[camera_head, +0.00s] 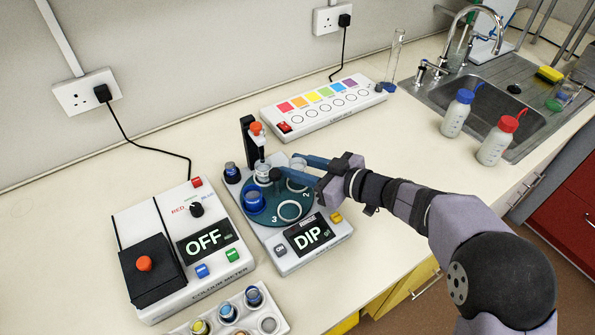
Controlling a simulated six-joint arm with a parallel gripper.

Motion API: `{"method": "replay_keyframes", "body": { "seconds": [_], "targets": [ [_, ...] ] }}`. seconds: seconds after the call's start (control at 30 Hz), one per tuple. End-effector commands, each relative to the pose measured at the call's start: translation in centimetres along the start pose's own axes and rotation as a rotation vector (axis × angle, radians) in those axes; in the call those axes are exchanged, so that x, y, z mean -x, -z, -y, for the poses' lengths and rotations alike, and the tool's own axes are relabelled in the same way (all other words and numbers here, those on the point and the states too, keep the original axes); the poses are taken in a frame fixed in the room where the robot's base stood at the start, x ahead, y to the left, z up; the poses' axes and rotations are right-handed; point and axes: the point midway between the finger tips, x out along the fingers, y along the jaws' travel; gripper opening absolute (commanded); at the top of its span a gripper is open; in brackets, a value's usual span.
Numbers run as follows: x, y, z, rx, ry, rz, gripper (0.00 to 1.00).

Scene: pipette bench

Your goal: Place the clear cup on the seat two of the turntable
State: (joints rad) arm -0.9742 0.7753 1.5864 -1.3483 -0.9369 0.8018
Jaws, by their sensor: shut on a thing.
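The clear cup (298,164) is between the blue fingers of my gripper (288,166), which is shut on it. The fingers hide much of the cup. It is over the back right part of the dark blue turntable (272,218); I cannot tell whether it touches the plate. White seat rings show on the plate, with the numbers 2 and 3 near the front ring (290,210). A blue cup (253,201) sits on the left of the plate. Another small clear vessel (263,170) stands at the back under the orange-topped dipper (257,129).
The turntable's unit displays "DIP" (310,234). A colour meter (187,245) reading "OFF" stands left. A rack of cups (236,318) is in front. A colour strip box (320,103) is behind. Two wash bottles (475,125) stand right by the sink.

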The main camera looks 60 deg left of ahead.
Motion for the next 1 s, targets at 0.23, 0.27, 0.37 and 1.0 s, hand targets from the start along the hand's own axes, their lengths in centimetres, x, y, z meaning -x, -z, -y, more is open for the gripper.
{"method": "replay_keyframes", "body": {
  "seconds": [0.23,0.27,0.37,1.0],
  "targets": [
    [-0.7,-2.0,0.0,0.000,0.000,-0.001,0.11],
    [-0.7,-2.0,0.0,0.000,0.000,-0.002,0.11],
    [-0.7,-2.0,0.0,0.001,0.000,-0.002,0.11],
    [-0.7,-2.3,0.0,0.000,0.000,-0.001,0.51]
  ]
}}
